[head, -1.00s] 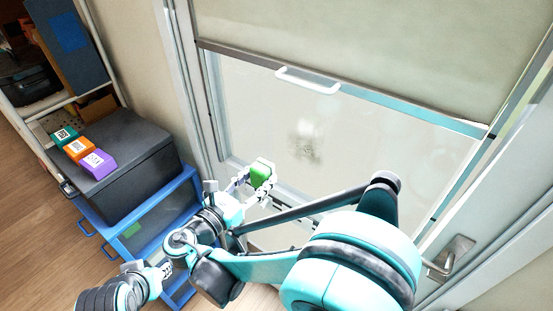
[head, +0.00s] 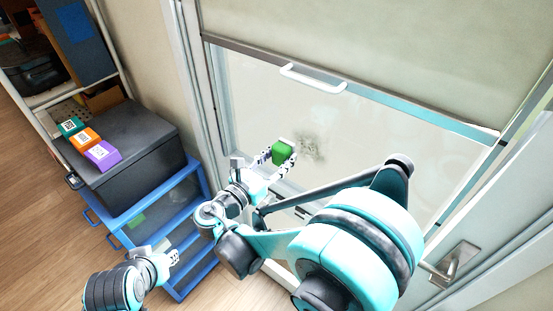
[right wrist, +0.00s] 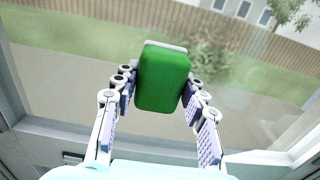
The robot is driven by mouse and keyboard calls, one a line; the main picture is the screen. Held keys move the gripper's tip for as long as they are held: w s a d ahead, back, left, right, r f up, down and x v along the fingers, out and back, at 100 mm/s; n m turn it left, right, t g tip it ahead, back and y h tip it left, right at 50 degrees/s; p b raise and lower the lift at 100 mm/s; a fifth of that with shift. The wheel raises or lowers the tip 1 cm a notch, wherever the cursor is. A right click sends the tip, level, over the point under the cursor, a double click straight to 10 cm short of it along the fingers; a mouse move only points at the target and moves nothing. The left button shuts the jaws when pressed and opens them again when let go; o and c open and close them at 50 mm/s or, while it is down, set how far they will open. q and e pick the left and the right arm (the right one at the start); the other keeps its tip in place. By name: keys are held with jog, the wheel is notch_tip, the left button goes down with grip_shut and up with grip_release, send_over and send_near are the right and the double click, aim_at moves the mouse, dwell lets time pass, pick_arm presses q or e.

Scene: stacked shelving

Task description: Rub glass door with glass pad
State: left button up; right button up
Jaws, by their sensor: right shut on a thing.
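The glass door (head: 400,150) has a large pane with a grey dirty smudge (head: 312,147) in its lower left part. My right gripper (head: 278,158) is shut on the green glass pad (head: 283,151) and holds it in front of the pane, just left of the smudge. In the right wrist view the pad (right wrist: 162,80) sits between both fingers (right wrist: 157,90), with a pale strip along its far edge. The smudge (right wrist: 215,62) shows to the right of the pad. I cannot tell whether the pad touches the glass. My left gripper (head: 168,258) is low at the left, its fingers small and unclear.
A beige blind (head: 390,60) with a white handle (head: 312,76) covers the upper pane. A metal door handle (head: 452,265) is at the right. A dark box (head: 125,150) with teal, orange and purple blocks (head: 102,154) stands on a blue step frame (head: 180,235) at the left.

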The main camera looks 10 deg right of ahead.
jog(key=shift+x, duration=0.95)
dwell(0.6)
jog(key=shift+s, duration=0.1)
